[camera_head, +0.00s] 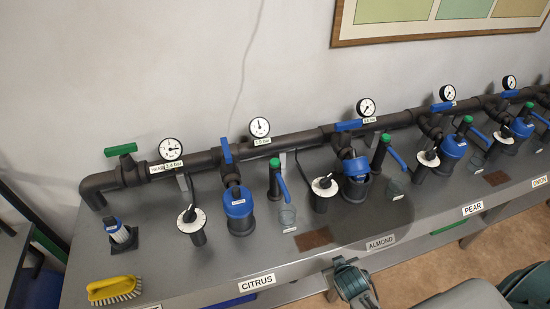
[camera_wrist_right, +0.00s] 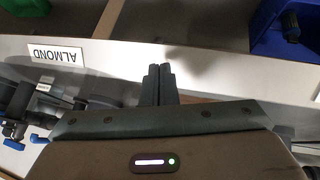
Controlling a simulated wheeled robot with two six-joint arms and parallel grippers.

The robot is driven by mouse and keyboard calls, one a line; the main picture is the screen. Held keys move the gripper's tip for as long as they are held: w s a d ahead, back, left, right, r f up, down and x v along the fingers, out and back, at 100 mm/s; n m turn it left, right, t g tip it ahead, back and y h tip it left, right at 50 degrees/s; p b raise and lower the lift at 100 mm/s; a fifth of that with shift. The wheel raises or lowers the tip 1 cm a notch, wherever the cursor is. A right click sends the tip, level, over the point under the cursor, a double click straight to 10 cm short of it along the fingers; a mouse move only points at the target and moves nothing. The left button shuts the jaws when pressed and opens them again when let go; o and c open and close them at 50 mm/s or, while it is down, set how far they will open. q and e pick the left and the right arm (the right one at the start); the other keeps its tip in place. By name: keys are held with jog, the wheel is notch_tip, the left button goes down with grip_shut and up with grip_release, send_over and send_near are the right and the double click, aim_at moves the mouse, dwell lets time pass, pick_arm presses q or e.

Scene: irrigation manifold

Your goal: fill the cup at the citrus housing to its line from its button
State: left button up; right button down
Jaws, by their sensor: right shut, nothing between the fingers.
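The citrus housing (camera_head: 238,208) is a blue-capped filter housing behind the CITRUS label (camera_head: 257,283), under the pipe. A small clear cup (camera_head: 287,216) stands to its right, below a dark post with a green top (camera_head: 275,163) and a blue lever. The cup's line and water level are too small to tell. A white disc with a black handle (camera_head: 190,218) stands left of the housing. I cannot tell which part is the button. My right gripper (camera_wrist_right: 158,80) is shut and empty near the ALMOND label (camera_wrist_right: 55,53). My left gripper is not in view.
A yellow brush (camera_head: 115,290) and a blue-topped fitting (camera_head: 120,232) are at the bench's left end. Similar stations run right, including the almond housing (camera_head: 355,180) and another clear cup (camera_head: 396,190). Gauges and valves line the pipe. The bench front around CITRUS is clear.

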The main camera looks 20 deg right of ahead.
jog(key=w+r+t, duration=0.2)
jog(key=w+r, duration=0.2)
jog(key=w+d+r+t, duration=0.1)
jog(key=w+r+t, duration=0.1)
jog(key=w+r, duration=0.2)
jog(key=w+d+r+t+h, duration=0.1)
jog(key=w+r+t, duration=0.1)
jog(key=w+r, duration=0.2)
jog(key=shift+w+n+t, duration=0.4)
jog(key=shift+w, duration=0.85)
jog(key=w+a+r+n+y+p, duration=0.1)
jog(key=w+a+r+n+y, duration=0.65)
jog(key=r, duration=0.25)
jog(key=w+a+r+n+y+p, duration=0.1)
jog(key=w+a+r+n+y, duration=0.65)
jog(key=w+r+n, duration=0.2)
jog(key=d+g+h, duration=0.1)
jog(key=g, duration=0.1)
jog(key=w+d+f+g+h, duration=0.1)
jog(key=d+g+h, duration=0.1)
jog(key=d+m+g+h, duration=0.1)
jog(key=d+g, duration=0.1)
jog(key=shift+w+d+f+g+h, duration=0.15)
jog(key=shift+w+f+g+h, duration=0.15)
jog(key=shift+w+f+h, duration=0.1)
